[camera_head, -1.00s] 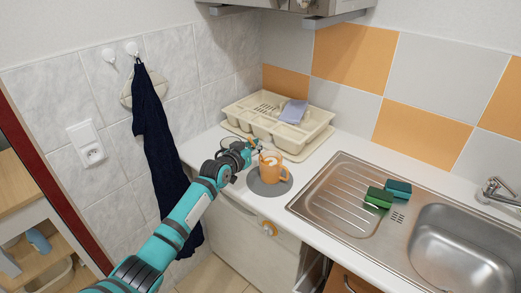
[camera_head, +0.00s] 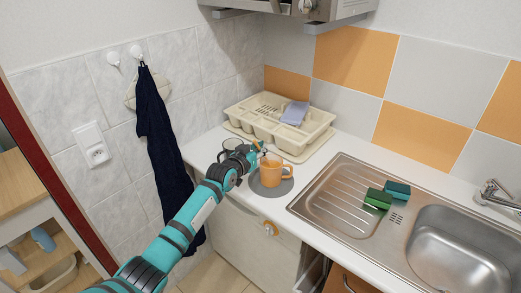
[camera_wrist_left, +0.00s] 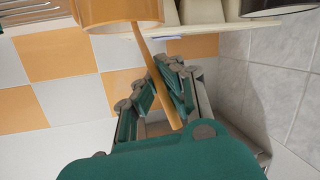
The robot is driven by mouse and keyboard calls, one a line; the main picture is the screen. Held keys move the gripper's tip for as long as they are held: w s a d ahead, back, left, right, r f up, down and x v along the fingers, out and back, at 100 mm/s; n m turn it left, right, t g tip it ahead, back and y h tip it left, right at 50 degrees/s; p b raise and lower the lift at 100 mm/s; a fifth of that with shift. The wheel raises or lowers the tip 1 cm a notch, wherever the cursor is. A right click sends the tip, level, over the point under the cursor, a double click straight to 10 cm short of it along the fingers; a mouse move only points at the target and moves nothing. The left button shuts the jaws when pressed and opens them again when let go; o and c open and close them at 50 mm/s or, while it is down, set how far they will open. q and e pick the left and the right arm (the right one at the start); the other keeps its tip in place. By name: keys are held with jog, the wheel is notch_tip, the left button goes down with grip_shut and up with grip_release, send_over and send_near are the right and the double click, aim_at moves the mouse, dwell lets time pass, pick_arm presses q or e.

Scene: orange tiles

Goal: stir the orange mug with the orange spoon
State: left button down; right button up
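The orange mug (camera_head: 273,175) stands upright on a round grey mat (camera_head: 257,188) on the counter. My left gripper (camera_head: 256,155) is just left of and above the mug rim. In the left wrist view, its fingers (camera_wrist_left: 165,95) are closed around the orange spoon (camera_wrist_left: 153,72), which slants up towards the mug (camera_wrist_left: 118,12). Only a little of the spoon (camera_head: 261,146) shows in the head view. Its far end is hidden by the mug in the wrist view, and I cannot tell how deep it sits. My right gripper is out of view.
A cream dish rack (camera_head: 262,130) with a bluish cloth (camera_head: 294,112) stands behind the mug. A dark round vessel (camera_head: 232,143) is behind my gripper. The steel sink (camera_head: 330,200) with green sponges (camera_head: 378,198) lies right. A dark towel (camera_head: 160,140) hangs left.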

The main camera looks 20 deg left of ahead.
pick_arm(q)
jog(key=shift+s+a+r+p, duration=0.1)
jog(key=shift+a+r+p, duration=0.2)
jog(key=shift+r+p, duration=0.45)
notch_tip(320, 180, up, 8)
jog(key=s+a+p, duration=0.2)
jog(key=p, duration=0.5)
jog(key=shift+s+a+f, duration=0.15)
jog(key=shift+a+f, duration=0.05)
jog(key=shift+a, duration=0.1)
jog(key=shift+r+p, duration=1)
jog(key=shift+r, duration=1.5)
